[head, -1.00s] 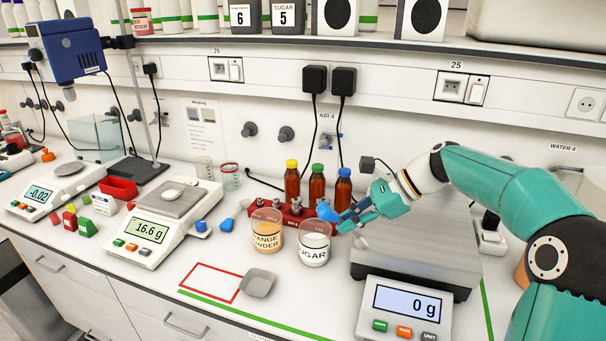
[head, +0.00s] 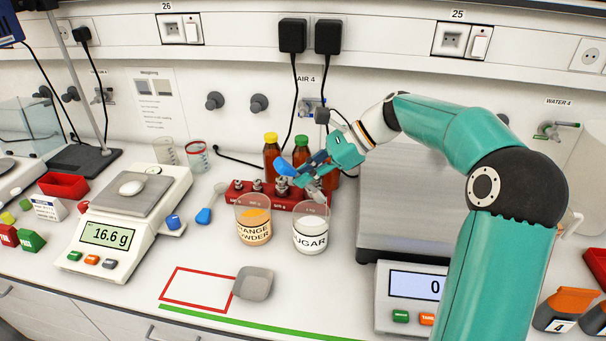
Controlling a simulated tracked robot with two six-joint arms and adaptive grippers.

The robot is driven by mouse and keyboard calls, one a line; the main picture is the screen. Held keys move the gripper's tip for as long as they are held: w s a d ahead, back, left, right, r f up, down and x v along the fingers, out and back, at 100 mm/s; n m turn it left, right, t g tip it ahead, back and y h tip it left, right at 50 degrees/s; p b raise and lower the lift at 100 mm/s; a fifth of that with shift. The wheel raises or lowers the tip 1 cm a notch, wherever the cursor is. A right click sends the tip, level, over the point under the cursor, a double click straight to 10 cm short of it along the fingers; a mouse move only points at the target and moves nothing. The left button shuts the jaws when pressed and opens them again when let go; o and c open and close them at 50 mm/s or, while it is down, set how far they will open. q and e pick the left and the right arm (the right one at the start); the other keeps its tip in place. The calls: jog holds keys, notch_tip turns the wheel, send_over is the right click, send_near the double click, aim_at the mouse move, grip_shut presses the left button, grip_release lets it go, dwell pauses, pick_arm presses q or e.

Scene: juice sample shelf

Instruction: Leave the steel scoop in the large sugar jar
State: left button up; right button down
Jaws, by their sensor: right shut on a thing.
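The sugar jar (head: 310,236) is a clear beaker of white sugar with a SUGAR label, standing open on the bench. My right gripper (head: 302,172) is above and behind it in the picture, its teal and blue fingers pointing left and down. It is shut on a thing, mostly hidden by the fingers. A small grey metallic piece (head: 313,190) shows below the fingers, just above the jar's rim; it looks like part of the steel scoop. Whether it reaches inside the jar I cannot tell. My left gripper is not in view.
The orange powder jar (head: 253,226) stands close left of the sugar jar. A red rack (head: 240,189) and bottles (head: 271,150) stand behind. A large scale (head: 408,220) is on the right.

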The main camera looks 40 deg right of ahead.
jog(key=shift+t+y, duration=0.4)
jog(key=shift+y, duration=0.3)
jog(key=shift+s+d+f+b, duration=0.1)
jog(key=shift+d+f+b, duration=0.1)
jog(key=shift+f+b, duration=0.75)
jog(key=shift+s+d+f+b, duration=0.1)
jog(key=shift+d+f+b, duration=0.05)
jog(key=shift+f+b, duration=0.75)
jog(key=shift+s+d+f+b, duration=0.1)
jog(key=shift+d+f+b, duration=0.1)
jog(key=shift+f+b, duration=2.2)
jog(key=shift+f, duration=0.75)
jog(key=c, duration=1.2)
grip_release()
jog(key=shift+o, duration=0.2)
send_near(314, 190)
jog(key=f, duration=0.3)
jog(key=d+f, duration=0.1)
jog(key=shift+s+f, duration=0.25)
jog(key=shift+s, duration=0.05)
